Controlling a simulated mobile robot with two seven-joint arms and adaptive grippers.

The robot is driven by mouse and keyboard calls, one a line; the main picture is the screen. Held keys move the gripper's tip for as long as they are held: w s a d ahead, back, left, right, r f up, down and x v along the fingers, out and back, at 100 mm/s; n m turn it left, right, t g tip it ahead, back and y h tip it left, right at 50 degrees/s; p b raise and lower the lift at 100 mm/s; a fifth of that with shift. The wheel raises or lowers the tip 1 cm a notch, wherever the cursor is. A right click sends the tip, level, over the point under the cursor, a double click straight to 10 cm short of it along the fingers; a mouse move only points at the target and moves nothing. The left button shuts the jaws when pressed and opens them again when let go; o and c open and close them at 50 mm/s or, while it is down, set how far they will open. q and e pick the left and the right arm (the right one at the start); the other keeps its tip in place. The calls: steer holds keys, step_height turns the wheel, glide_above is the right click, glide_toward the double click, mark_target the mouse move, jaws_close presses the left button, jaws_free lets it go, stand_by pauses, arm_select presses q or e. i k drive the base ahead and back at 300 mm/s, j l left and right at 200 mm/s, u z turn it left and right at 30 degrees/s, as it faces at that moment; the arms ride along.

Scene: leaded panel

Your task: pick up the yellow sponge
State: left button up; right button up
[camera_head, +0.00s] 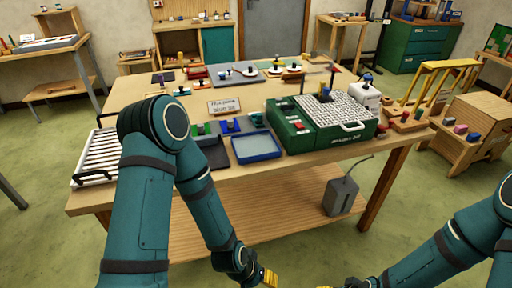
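I cannot pick out a yellow sponge for certain in the head view. My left gripper (268,278) is at the bottom edge, in front of the workbench and below its top. Yellow shows at its tip, and I cannot tell whether this is part of the gripper or something held. My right gripper (350,284) is at the bottom edge to the right of it, mostly cut off. The finger opening of both is unclear. My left arm hides part of the bench's left front.
The wooden workbench (240,184) carries a blue tray (256,147), a green machine (320,122), a white slatted rack (97,157) and a small sign (224,106). A grey box (342,197) sits on its lower shelf. A yellow rack (440,84) and wooden crate (477,124) stand right.

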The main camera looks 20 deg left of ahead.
mark_target(322, 84)
steer(key=i, duration=0.35)
steer(key=i+z, duration=0.6)
steer(key=i, duration=0.2)
